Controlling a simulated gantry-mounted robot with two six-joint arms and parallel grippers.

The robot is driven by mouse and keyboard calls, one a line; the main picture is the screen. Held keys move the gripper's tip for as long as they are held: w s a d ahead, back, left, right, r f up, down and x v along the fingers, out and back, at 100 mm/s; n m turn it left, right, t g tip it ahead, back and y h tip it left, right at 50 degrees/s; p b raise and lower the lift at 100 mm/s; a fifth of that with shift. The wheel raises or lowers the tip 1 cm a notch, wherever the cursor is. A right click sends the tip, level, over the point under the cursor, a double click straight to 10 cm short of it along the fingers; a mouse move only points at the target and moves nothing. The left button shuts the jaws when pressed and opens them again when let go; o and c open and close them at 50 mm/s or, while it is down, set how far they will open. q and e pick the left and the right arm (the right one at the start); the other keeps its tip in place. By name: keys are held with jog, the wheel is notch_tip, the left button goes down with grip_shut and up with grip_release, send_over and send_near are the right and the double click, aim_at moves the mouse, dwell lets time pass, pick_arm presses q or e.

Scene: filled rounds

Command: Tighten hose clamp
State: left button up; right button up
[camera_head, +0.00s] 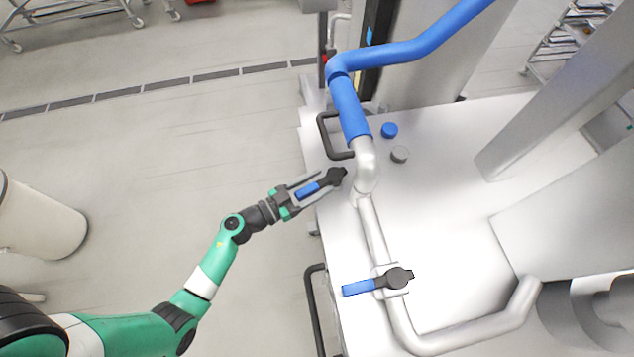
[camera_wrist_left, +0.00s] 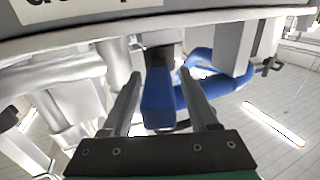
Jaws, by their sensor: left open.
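A clamp-like fitting with a black head (camera_head: 337,176) and a blue handle (camera_head: 307,190) sits beside the silver pipe elbow (camera_head: 366,170), just below the end of the blue hose (camera_head: 349,108). My left gripper (camera_head: 318,184) is open, with its two fingers on either side of the blue handle. In the left wrist view the handle (camera_wrist_left: 158,100) lies between the open fingers (camera_wrist_left: 160,80); I cannot tell whether they touch it. A second blue handle (camera_head: 358,287) with a black round hub (camera_head: 399,278) sits lower on the pipe. My right gripper is not seen.
A blue cap (camera_head: 389,130) and a grey cap (camera_head: 400,154) stand on the white surface (camera_head: 450,140) right of the pipe. Black handles (camera_head: 326,135) and (camera_head: 316,315) line its left edge.

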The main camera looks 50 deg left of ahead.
pick_arm(q)
grip_shut()
dwell(1.3)
